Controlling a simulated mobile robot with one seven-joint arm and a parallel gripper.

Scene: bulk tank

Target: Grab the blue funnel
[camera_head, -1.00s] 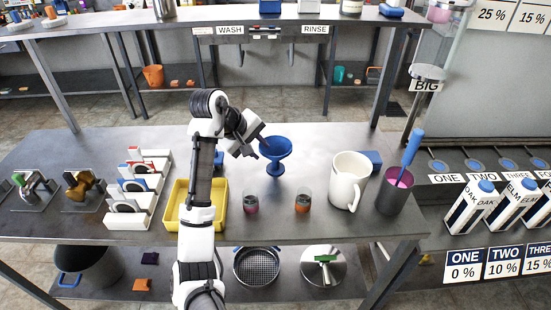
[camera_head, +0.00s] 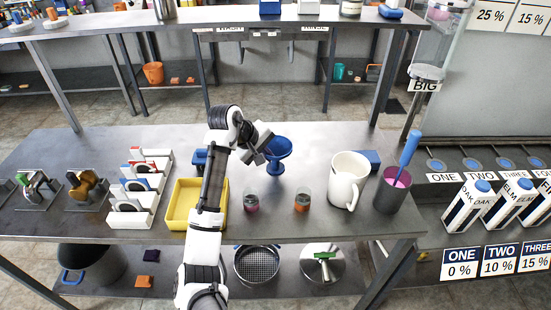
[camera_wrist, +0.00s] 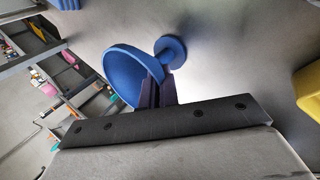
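The blue funnel (camera_head: 278,150) stands on the steel table, on a narrow stem with a round foot. In the wrist view the funnel (camera_wrist: 125,75) lies sideways, its bowl to the left and its foot to the upper right. My gripper (camera_head: 264,155) is at the funnel's left side in the head view. In the wrist view my gripper's dark fingers (camera_wrist: 160,88) reach the funnel where bowl and stem meet and overlap it. The fingers look close together, but their tips are partly hidden, so I cannot tell whether they are shut on it.
A yellow tray (camera_head: 181,205) stands below my arm. Two small glasses (camera_head: 251,201) (camera_head: 302,201), a white pitcher (camera_head: 346,182) and a grey container (camera_head: 391,194) with a blue-handled tool stand in front and to the right. A blue block (camera_head: 369,158) lies behind the pitcher.

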